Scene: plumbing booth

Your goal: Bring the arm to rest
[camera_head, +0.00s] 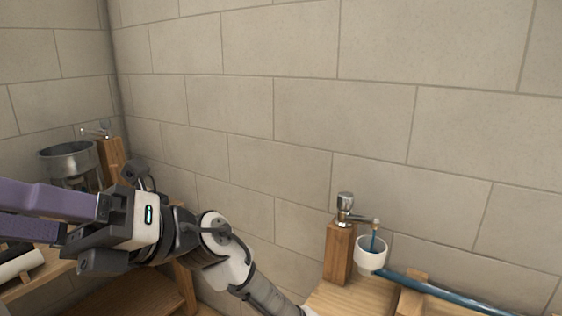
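My arm (222,250) rises from the bottom edge, right of centre, and bends toward the left. My gripper (30,210) has two long purple fingers pointing left, and their tips lie beyond the left edge of the picture. A dark gap shows between the fingers near their base, but how far apart the tips are is hidden. No thing is visible between the fingers.
A metal pot (68,160) and a tap on a wooden post (113,160) stand behind my gripper. At right, another tap (346,210) tops a wooden block beside a white cup (371,256) and a blue pipe (440,292). A block wall (300,110) closes the back.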

